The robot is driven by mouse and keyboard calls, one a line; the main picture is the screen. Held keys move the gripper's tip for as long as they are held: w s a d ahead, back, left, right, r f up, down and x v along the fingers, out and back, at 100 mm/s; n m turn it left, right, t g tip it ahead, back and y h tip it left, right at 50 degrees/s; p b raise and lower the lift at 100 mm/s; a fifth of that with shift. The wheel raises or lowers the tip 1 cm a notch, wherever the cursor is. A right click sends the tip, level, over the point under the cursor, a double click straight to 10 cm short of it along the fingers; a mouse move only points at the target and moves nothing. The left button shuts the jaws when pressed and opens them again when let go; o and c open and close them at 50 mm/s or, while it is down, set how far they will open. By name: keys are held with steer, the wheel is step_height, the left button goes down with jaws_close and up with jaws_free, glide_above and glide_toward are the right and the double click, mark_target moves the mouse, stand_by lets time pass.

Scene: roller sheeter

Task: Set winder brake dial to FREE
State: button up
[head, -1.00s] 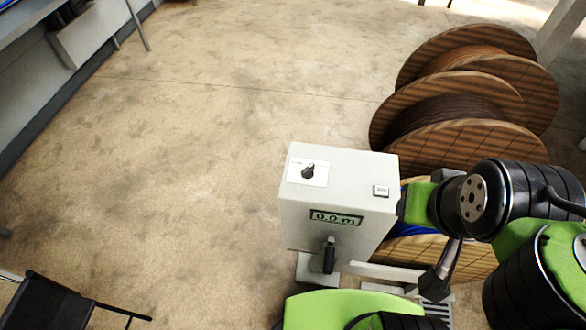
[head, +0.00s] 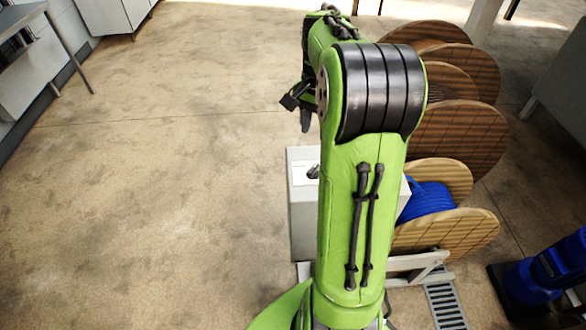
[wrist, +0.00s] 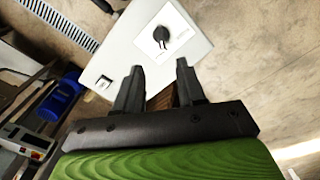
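The winder cabinet (head: 300,228) is a pale grey box, partly hidden behind my green arm in the head view. Its brake dial (head: 313,172) is a small black knob on a white plate on the top face, and only part of it shows there. In the wrist view the dial (wrist: 161,35) is clear, with its plate marks too small to read. My gripper (wrist: 158,80) is open and empty, its two dark fingers apart, with the dial beyond the fingertips and not touched. In the head view my gripper (head: 305,118) hangs above the far side of the cabinet.
Wooden cable reels (head: 455,140) stand behind and right of the cabinet. A reel of blue cable (head: 428,200) sits beside it. A square button (wrist: 104,82) is on the cabinet top. The floor at left is clear.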

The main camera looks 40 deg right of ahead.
mark_target(312, 170)
step_height(312, 170, down, 14)
steer(key=shift+f+b, duration=0.25)
steer(key=shift+b, duration=1)
jaws_close()
